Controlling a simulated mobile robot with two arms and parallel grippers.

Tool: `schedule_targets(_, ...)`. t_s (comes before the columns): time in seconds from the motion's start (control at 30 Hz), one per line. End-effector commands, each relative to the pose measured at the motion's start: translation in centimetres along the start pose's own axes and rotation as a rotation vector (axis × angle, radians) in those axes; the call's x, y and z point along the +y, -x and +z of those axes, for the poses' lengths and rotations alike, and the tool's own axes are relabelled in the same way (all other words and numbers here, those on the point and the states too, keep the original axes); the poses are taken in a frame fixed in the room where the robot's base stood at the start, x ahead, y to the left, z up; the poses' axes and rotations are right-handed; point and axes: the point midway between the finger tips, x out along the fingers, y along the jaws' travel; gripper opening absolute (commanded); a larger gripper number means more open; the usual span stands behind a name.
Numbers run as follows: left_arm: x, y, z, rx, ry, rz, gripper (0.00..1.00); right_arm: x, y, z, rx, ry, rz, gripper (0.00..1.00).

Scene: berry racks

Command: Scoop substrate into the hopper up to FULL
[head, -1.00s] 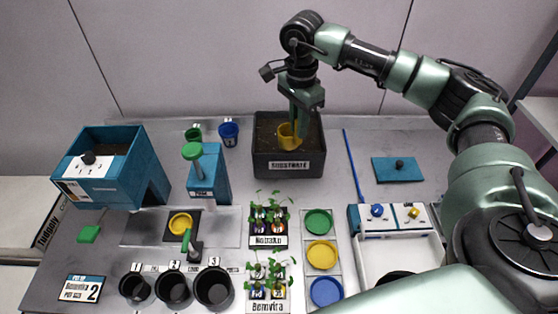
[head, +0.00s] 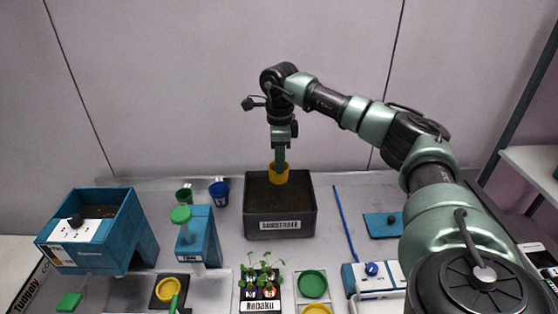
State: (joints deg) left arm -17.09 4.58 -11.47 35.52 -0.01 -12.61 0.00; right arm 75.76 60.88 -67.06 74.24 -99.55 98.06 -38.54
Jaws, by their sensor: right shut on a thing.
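The substrate bin (head: 281,224) is a dark box with a "SUBSTRATE" label, at the back middle, filled with brown substrate. My right gripper (head: 279,163) is above the bin, shut on a yellow scoop cup (head: 279,174). The cup is roughly upright over the back part of the bin; its contents are hidden from this angle. The blue hopper (head: 97,231) stands at the left, open at the top, with dark material inside and a white panel with a black knob on its front. Its fill marks are too small to read. My left gripper is not in view.
A green cup (head: 184,196) and a blue cup (head: 219,193) stand between hopper and bin. A blue stand with a green knob (head: 181,215) is in front of them. Seedlings (head: 261,276) and coloured dishes (head: 313,284) are nearer. A blue stick (head: 345,222) lies right of the bin.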

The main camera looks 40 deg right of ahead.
Motion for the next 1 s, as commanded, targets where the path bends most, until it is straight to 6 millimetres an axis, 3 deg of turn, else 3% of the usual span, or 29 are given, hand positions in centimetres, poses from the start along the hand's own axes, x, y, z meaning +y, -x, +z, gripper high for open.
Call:
schedule_targets(0.03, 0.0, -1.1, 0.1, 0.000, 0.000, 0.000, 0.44, 0.0, -1.2, 0.0, 0.000, 0.000, 0.000, 0.00)
schedule_targets(0.5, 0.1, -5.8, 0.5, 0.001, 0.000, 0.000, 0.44, 0.0, -6.8, 0.0, 0.000, 0.001, 0.000, 0.00)
schedule_targets(1.0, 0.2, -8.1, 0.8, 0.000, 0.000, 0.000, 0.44, 0.0, -11.6, 0.1, -0.001, 0.001, 0.000, 0.00)
